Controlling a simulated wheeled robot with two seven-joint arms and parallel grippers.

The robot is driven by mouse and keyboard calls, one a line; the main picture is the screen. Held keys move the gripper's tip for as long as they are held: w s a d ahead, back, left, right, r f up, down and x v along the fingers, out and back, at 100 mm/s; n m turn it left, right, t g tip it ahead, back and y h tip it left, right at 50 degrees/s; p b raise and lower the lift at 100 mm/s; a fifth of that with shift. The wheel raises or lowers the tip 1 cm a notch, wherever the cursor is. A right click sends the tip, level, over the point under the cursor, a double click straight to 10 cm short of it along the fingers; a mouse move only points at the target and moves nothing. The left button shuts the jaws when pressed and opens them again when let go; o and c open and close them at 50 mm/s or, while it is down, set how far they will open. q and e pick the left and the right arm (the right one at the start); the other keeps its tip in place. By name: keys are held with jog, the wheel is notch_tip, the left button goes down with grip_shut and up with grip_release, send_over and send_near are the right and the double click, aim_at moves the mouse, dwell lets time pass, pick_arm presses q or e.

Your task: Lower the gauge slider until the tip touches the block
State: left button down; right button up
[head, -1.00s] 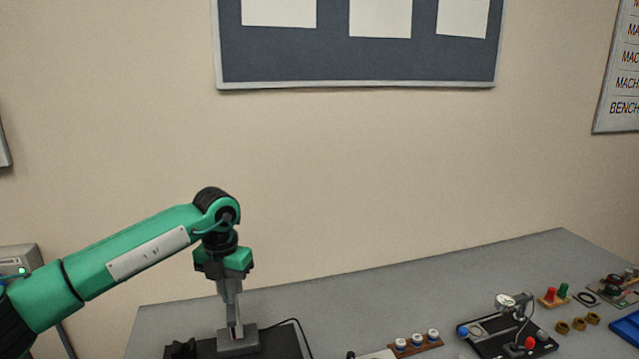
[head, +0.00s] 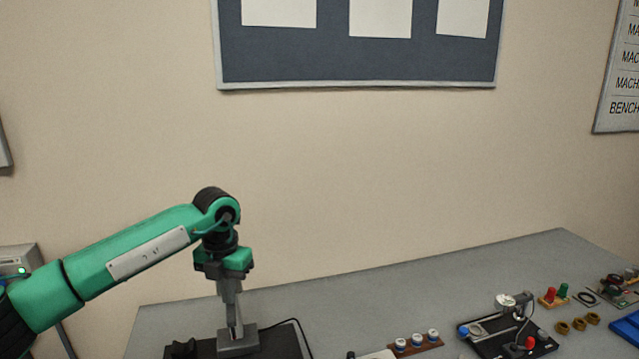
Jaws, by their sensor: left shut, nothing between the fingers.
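My left gripper (head: 236,322) points straight down at the lower left. Its fingers are shut with nothing between them. The fingertips are at or just above a grey metal block (head: 238,345) on a dark base plate (head: 280,346); I cannot tell whether they touch it. A small gauge stand (head: 516,312) with a pale round head stands on a black base at the right of the bench, well away from the gripper. I cannot clearly make out a slider or tip. My right gripper is not in view.
A rack with several white-capped pieces (head: 416,342) sits between the base plate and the gauge stand. Brass rings (head: 578,325), red and green pieces (head: 556,295) and a blue tray (head: 627,328) lie at the right. The middle of the grey bench (head: 370,300) is clear.

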aim_at(230, 308)
pick_arm(q)
jog(key=shift+f, duration=0.1)
jog(key=shift+f+b, duration=0.6)
jog(key=shift+f, duration=0.2)
jog(key=shift+r+p, duration=1.45)
jog(key=shift+r, duration=2.1)
jog(key=shift+f, duration=0.1)
